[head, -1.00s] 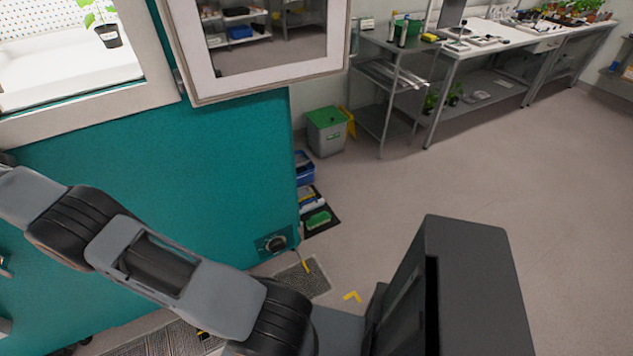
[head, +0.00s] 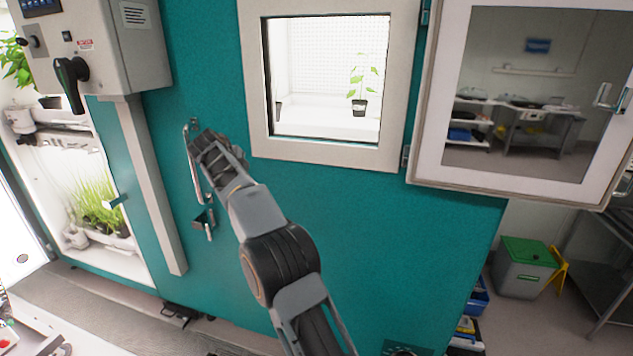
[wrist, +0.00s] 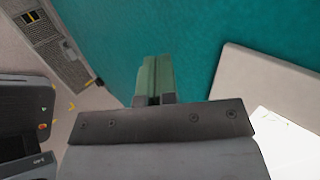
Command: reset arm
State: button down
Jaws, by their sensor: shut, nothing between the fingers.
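My gripper (head: 203,142) is at the end of my raised arm, in front of the teal chamber wall (head: 400,235), left of the small chamber's opening. In the wrist view its two greenish fingers (wrist: 154,78) are together with nothing between them. Behind the gripper in the head view is a metal handle (head: 194,170) on the wall; I cannot tell whether they touch.
The chamber's window opening (head: 325,85) shows a potted plant (head: 360,90) inside. Its door (head: 525,100) stands open to the right. A control box with a black handle (head: 70,85) is at upper left. A grey bin (head: 522,270) stands on the floor at right.

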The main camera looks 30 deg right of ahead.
jog(key=s+a+r+n, duration=0.3)
jog(key=r, duration=0.1)
jog(key=s+a+f+n+g+y, duration=0.25)
jog(key=s+f+n, duration=0.8)
jog(key=n, duration=0.55)
jog(key=s+f+n+y+p, duration=0.2)
jog(key=s+n, duration=0.1)
jog(key=s, duration=1.1)
jog(key=s+f+n+y+p, duration=0.2)
jog(key=s+n, duration=0.2)
jog(key=s, duration=0.9)
jog(key=shift+s+d+f+g, duration=0.25)
jog(key=shift+s+d+g, duration=0.15)
jog(key=shift+d+g, duration=0.05)
